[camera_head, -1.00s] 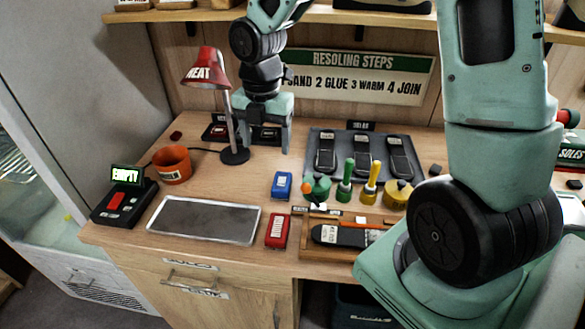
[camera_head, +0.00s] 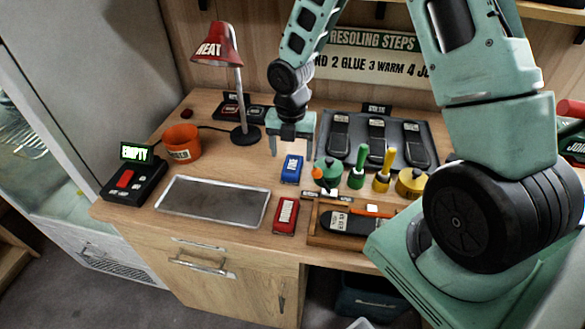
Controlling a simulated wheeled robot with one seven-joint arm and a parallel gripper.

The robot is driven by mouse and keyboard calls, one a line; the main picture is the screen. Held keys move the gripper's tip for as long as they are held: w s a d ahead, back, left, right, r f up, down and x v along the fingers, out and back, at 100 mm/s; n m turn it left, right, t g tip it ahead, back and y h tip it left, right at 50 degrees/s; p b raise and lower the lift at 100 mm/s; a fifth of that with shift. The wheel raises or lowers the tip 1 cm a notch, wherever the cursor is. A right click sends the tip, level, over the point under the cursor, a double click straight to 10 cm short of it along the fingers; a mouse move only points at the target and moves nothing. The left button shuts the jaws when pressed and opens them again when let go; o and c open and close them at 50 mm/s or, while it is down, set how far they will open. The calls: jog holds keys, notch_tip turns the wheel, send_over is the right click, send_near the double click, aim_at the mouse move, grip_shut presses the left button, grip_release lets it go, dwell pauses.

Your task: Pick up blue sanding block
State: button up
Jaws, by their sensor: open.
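The blue sanding block (camera_head: 292,169) lies on the wooden workbench, between the metal tray and the green pot. My gripper (camera_head: 292,150) points down just behind and above the blue block. Its two fingers are spread apart with nothing between them that I can see. Whether a finger touches the block cannot be told from this view. A red block (camera_head: 286,215) of similar shape lies nearer the bench's front edge.
A metal tray (camera_head: 212,222) lies to the left. A red lamp (camera_head: 241,132) stands behind it, left of my gripper. A green pot (camera_head: 327,174) with an orange-tipped tool stands close on the right. A dark mat with several shoe soles (camera_head: 376,135) lies behind. An orange bucket (camera_head: 182,143) stands far left.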

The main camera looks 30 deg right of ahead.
aim_at(293, 164)
jog(key=shift+s+d+f+p, duration=0.1)
jog(key=shift+f+p, duration=0.45)
jog(key=shift+f, duration=2.15)
jog(key=c, duration=1.1)
